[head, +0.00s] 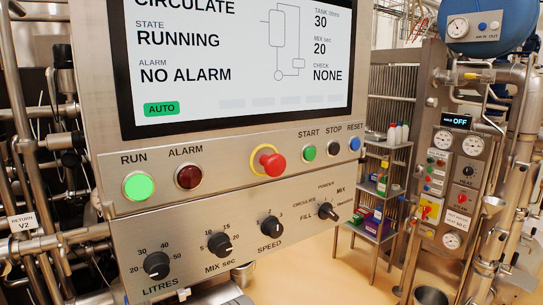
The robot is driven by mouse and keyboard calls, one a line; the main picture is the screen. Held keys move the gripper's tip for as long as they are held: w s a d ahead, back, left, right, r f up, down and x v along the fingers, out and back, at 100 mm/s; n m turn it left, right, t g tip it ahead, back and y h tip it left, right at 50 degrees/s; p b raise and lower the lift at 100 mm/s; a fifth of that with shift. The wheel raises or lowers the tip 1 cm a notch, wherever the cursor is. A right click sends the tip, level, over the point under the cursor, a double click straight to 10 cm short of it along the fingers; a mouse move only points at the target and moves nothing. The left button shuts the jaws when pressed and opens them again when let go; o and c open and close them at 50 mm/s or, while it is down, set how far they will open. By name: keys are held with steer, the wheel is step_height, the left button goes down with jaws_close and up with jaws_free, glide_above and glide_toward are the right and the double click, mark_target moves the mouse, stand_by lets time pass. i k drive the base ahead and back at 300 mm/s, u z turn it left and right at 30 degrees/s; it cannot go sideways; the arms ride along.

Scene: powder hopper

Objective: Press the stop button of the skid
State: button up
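The skid's control panel (225,205) fills the left and middle of the head view. The stop button (333,147) is a small black button under the label STOP. It sits between the green start button (309,152) and the blue reset button (354,144). The screen (210,70) reads CIRCULATE, RUNNING and NO ALARM, with a green AUTO tag. The RUN lamp (138,186) is lit green and the ALARM lamp (188,176) is dark red. My gripper is not in view.
A red mushroom button (272,163) in a yellow ring protrudes left of the start button. Knobs for litres (157,265), mix seconds (220,244), speed (271,228) and mode (328,211) stick out below. A shelf rack (378,190) and second panel (448,190) stand behind right.

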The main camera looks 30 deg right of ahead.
mark_target(334, 149)
steer(key=z, duration=1.25)
